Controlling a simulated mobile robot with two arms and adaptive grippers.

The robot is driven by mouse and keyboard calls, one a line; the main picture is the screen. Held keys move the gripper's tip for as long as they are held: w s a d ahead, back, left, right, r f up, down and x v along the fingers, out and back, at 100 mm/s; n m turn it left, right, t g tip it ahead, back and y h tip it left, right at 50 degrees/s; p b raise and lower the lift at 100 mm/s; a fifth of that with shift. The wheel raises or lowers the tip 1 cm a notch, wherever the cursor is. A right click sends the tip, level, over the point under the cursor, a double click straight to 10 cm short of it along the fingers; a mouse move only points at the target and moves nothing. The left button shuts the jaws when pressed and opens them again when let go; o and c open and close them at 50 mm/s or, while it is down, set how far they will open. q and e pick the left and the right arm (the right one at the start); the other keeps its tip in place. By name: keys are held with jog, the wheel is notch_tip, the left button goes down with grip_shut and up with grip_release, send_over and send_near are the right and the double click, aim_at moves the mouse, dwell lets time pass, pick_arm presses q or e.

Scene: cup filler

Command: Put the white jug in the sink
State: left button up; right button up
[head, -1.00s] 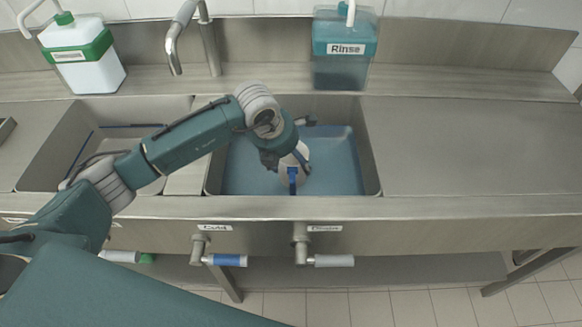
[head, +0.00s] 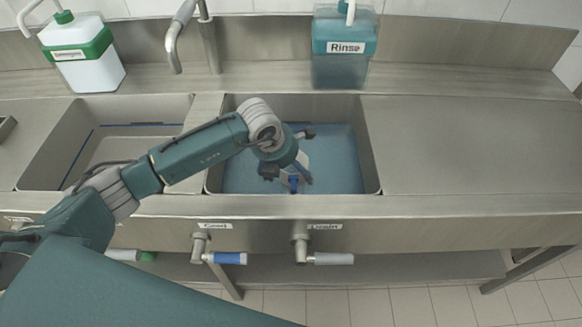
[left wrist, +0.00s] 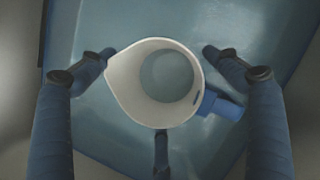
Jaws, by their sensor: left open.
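The white jug (head: 304,160) with a blue handle (head: 293,184) is in the right sink basin (head: 371,160), mostly hidden under my left gripper. My left gripper (head: 288,165) is over it, with its fingers spread. In the left wrist view the jug's round open mouth (left wrist: 165,75) faces the camera, with its spout to the left and its handle to the right. The fingers of the left gripper (left wrist: 158,51) are open around the jug, one on each side and one below. I cannot tell whether any finger touches it. My right gripper is not in view.
The right basin has a blue, water-like surface (head: 338,165). A left basin (head: 110,150) lies beside it. A faucet (head: 208,40), a green-banded white dispenser (head: 88,70) and a teal Rinse dispenser (head: 343,65) stand behind. The counter on the right (head: 470,145) is clear.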

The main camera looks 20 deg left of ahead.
pick_arm(q)
jog(key=shift+r, duration=0.2)
jog(key=b+v, duration=0.1)
jog(key=v, duration=1)
jog(key=shift+r+b, duration=0.35)
jog(key=shift+b, duration=0.05)
jog(key=shift+s+a, duration=0.1)
jog(key=shift+s, duration=0.05)
